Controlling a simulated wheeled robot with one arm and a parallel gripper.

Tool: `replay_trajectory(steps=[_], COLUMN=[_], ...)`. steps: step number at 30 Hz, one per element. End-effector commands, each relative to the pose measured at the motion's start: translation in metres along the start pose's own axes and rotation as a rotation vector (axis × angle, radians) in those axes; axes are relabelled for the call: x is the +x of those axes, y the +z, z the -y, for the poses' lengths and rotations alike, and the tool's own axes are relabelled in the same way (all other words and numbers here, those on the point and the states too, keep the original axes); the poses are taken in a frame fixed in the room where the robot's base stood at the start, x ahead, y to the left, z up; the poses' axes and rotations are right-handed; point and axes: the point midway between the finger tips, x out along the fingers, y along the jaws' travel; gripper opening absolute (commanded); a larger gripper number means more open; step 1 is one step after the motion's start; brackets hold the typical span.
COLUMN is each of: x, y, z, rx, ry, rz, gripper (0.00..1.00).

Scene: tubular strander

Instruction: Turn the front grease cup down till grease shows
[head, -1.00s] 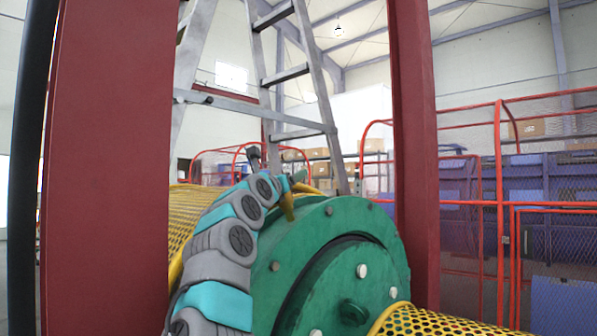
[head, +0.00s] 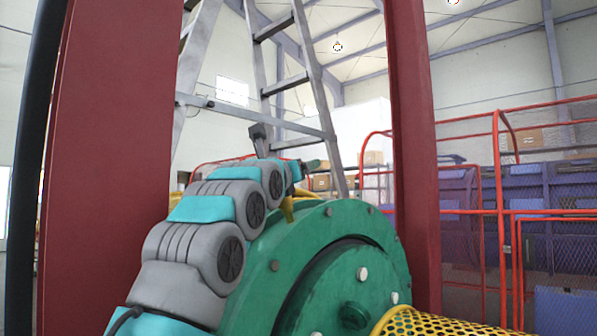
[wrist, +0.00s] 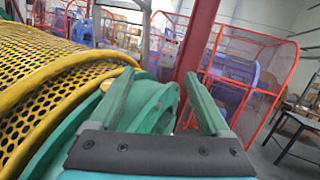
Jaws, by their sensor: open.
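The green round bearing housing (head: 330,228) fills the lower middle of the head view, with pale bolts on its face and a small green boss (head: 352,315) low on it. A small yellow fitting (head: 288,208) stands on its top left rim, partly behind my arm; I cannot tell whether this is the front grease cup. My gripper (head: 314,165) is above the housing's top, pointing right. In the wrist view my gripper (wrist: 160,90) is open, with nothing held between its two fingers. Green round housing parts (wrist: 158,104) show beyond and between the fingers. No grease is visible.
Dark red posts (head: 412,150) flank the housing. An aluminium stepladder (head: 300,70) stands behind. Yellow perforated guards lie at front right (head: 430,322) and at left in the wrist view (wrist: 50,80). Red mesh fencing (head: 500,190) is at right.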

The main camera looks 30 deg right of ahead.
Motion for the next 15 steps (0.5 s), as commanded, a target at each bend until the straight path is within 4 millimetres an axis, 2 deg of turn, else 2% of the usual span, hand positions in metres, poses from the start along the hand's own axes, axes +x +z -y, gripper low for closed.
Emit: replay_trajectory(steps=[6, 15], x=[-0.0113, -0.0116], y=[0.0027, 0.0029], z=[0.0063, 0.007], rx=[0.0, 0.0], ry=[0.002, 0.002], rz=[0.0, 0.0], gripper=[0.81, 0.81])
